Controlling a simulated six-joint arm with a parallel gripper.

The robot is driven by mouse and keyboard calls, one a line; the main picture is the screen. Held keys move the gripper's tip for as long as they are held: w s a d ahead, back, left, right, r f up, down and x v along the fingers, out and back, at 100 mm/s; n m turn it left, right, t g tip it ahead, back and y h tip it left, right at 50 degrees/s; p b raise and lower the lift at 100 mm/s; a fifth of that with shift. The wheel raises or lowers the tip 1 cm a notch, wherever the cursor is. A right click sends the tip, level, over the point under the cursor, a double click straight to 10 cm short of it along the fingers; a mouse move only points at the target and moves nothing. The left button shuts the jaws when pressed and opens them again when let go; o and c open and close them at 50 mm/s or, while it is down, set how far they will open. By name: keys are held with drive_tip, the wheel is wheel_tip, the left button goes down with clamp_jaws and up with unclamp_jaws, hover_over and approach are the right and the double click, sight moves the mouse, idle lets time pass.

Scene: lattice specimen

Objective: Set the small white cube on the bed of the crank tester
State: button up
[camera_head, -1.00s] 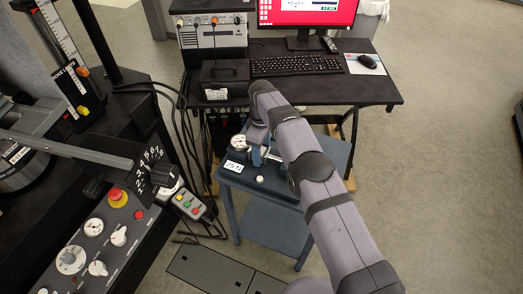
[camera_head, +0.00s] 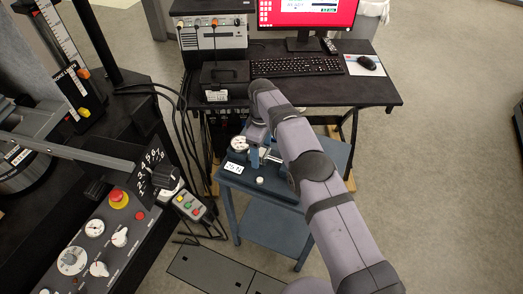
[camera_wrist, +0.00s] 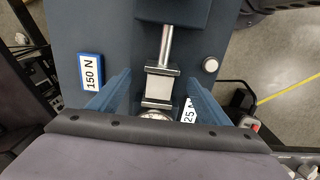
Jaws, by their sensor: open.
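The small crank tester stands on a blue cart top; its metal rod (camera_wrist: 167,45) and two metal plates show in the wrist view. A pale square block, which looks like the small white cube (camera_wrist: 158,87), sits between the plates, in line with the rod. My gripper (camera_wrist: 160,76) is open, with one blue finger on each side of the block and a gap on both sides. Whether the block rests fully on the bed cannot be told. In the head view my gripper (camera_head: 262,157) and arm cover much of the tester, and the cube cannot be made out.
A round white knob (camera_wrist: 210,65) stands right of the rod. A 150 N block (camera_wrist: 91,72) lies left of it. A dial gauge (camera_head: 239,144) and a white label (camera_head: 234,169) are beside my gripper. A black desk (camera_head: 340,92) with keyboard stands behind; a control panel (camera_head: 95,245) is at left.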

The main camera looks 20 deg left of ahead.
sight(261, 152)
drive_tip(key=shift+r+p, duration=1.05)
drive_tip(key=shift+r, duration=0.9)
drive_tip(key=shift+r+b, duration=0.3)
drive_tip(key=shift+r, duration=0.2)
wheel_tip(261, 152, up, 6)
drive_tip(key=shift+r, duration=0.15)
